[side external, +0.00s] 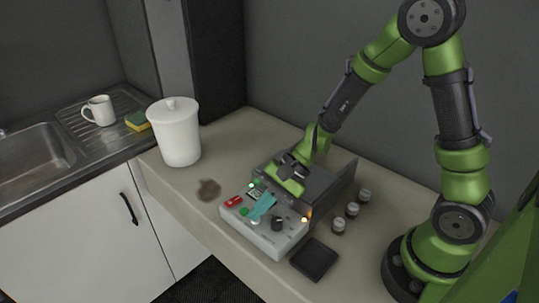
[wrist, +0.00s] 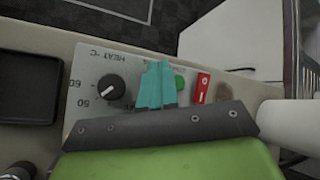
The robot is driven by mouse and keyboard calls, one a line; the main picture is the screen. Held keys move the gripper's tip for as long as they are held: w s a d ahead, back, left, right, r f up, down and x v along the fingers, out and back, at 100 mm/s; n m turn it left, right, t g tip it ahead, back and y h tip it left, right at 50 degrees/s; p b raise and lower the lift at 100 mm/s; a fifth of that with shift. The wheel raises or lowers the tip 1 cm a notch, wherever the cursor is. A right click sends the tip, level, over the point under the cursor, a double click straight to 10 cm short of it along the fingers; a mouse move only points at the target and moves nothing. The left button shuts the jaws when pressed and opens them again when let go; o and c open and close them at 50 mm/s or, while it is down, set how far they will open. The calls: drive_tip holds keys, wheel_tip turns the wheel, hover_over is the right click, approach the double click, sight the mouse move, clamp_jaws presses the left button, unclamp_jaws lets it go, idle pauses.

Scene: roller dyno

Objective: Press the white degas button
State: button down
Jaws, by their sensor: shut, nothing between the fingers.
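The machine's control panel (side external: 289,240) is a light grey sloped face at the front of a dark grey box. A small pale round spot (side external: 254,221) below the fingers may be the white degas button; I cannot tell for sure. In the wrist view I cannot make out a white button; it may be behind the fingers. My gripper (side external: 262,207) has teal fingers, shut and empty, over the panel; they also show in the wrist view (wrist: 155,84). I cannot tell whether the fingertips touch the panel.
A red switch (side external: 233,202), a green button (side external: 244,211) and a black heat knob (side external: 277,224) lie around the fingers. A dark square pad (side external: 314,259), several small jars (side external: 351,209) and a white lidded canister (side external: 176,133) stand nearby. A brown stain (side external: 208,190) marks the counter.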

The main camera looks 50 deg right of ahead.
idle(0.5)
drive_tip(key=shift+r, duration=0.75)
drive_tip(key=shift+r, duration=2.5)
drive_tip(key=shift+s+d+f, duration=0.1)
drive_tip(key=shift+s+f, duration=0.1)
drive_tip(key=shift+s, duration=0.05)
drive_tip(key=s+d+r+n+t+h, duration=0.4)
drive_tip(key=s+d+r+n+h, duration=0.2)
drive_tip(key=r, duration=0.7)
drive_tip(key=s+d+n, duration=0.2)
drive_tip(key=s+d, duration=0.2)
drive_tip(key=shift+n+h, duration=0.3)
